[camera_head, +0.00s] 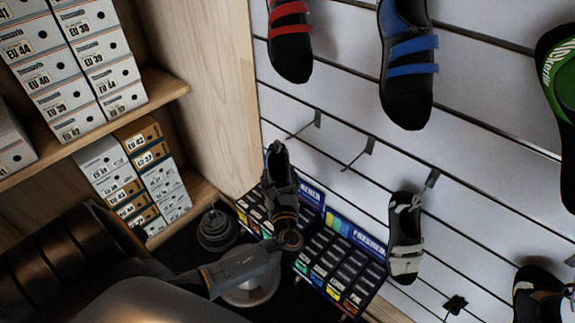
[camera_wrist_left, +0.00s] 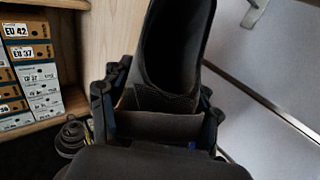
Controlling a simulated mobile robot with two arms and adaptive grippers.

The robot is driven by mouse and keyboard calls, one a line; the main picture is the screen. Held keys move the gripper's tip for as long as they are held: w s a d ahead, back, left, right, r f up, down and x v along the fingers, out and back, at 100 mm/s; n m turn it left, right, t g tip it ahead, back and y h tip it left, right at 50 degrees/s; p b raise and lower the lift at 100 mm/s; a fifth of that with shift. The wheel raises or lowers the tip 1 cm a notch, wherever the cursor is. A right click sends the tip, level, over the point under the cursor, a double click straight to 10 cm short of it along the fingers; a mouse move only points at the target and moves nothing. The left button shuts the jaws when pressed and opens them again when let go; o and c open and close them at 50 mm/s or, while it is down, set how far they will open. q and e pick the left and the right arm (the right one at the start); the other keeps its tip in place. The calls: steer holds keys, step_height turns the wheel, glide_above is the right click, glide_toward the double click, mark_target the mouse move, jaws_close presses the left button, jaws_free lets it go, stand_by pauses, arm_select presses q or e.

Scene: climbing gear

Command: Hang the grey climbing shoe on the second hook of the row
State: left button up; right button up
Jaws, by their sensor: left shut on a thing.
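My left gripper (camera_head: 283,192) is shut on the dark grey climbing shoe (camera_head: 278,163), which it holds roughly upright in front of the slatted wall. In the left wrist view the shoe's open collar (camera_wrist_left: 178,45) faces the camera, with the finger pads of the gripper (camera_wrist_left: 158,112) on both sides of its lower part. In the head view the row has a bare first hook (camera_head: 306,125) and a bare second hook (camera_head: 361,153), both up and right of the shoe. A third hook (camera_head: 432,178) bears a black and light grey shoe (camera_head: 405,240). My right gripper is not in view.
Red-strapped (camera_head: 290,40) and blue-strapped (camera_head: 408,65) shoes hang above the row. A green shoe (camera_head: 557,85) and another dark shoe (camera_head: 535,292) are at the right. Display boxes (camera_head: 340,262) stand below. Wooden shelves with shoeboxes (camera_head: 85,60) are at left.

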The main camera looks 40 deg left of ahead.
arm_select(q)
steer(key=s+r+p, duration=0.1)
steer(key=s+p, duration=0.2)
steer(key=s, duration=0.4)
steer(key=shift+s+a, duration=0.2)
steer(key=shift+a, duration=0.1)
steer(key=s+d+r+m+t+h+b, duration=0.1)
steer(key=s+d+r+m+t+h, duration=0.1)
steer(key=d+r+h, duration=0.4)
steer(key=s+d+r+m+t+h+b, duration=0.2)
steer(key=d+r+m+h, duration=0.4)
steer(key=d, duration=0.7)
step_height(320, 180, up, 2)
steer(key=shift+s+d+m+t+h, duration=0.25)
steer(key=shift+s+m+t+h, duration=0.25)
steer(key=shift+s, duration=0.6)
